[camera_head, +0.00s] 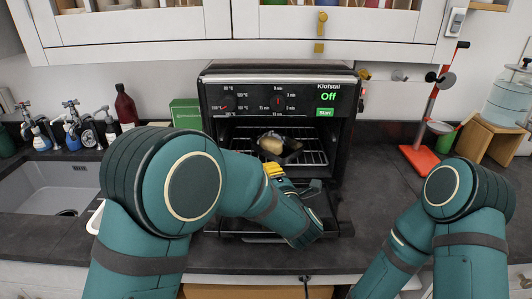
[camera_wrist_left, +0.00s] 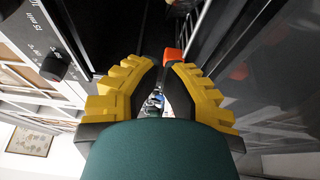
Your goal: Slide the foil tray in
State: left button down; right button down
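The oven (camera_head: 278,100) stands open with its door (camera_head: 330,215) folded down; its display reads Off. The foil tray (camera_head: 291,155) looks dark and sits inside on the wire rack (camera_head: 315,158), with a pale brown, loaf-like item (camera_head: 270,144) in it. The tray's near side is partly hidden. My left gripper (camera_head: 272,168) is at the oven's mouth, just in front of the tray; contact cannot be told. In the left wrist view its yellow fingers (camera_wrist_left: 163,64) come close together with nothing visible held between them. My right arm is at lower right; its gripper is not in view.
A sink (camera_head: 40,188) and bottles are on the left. A green box (camera_head: 186,113) stands beside the oven. A stand with a red base (camera_head: 420,160) and a wooden stand (camera_head: 485,142) are on the right. The counter between oven and red base is clear. Cabinets hang above.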

aim_at(275, 143)
pick_arm(q)
jog(key=x, duration=0.7)
jog(key=shift+f, duration=0.1)
jog(key=shift+w+d, duration=0.3)
jog(key=shift+w, duration=0.2)
jog(key=shift+w+d, duration=0.3)
jog(key=shift+w, duration=0.2)
jog(key=shift+w+d, duration=0.3)
jog(key=shift+w, duration=0.35)
pick_arm(e)
jog(key=shift+w+f, duration=0.1)
jog(key=shift+w, duration=0.05)
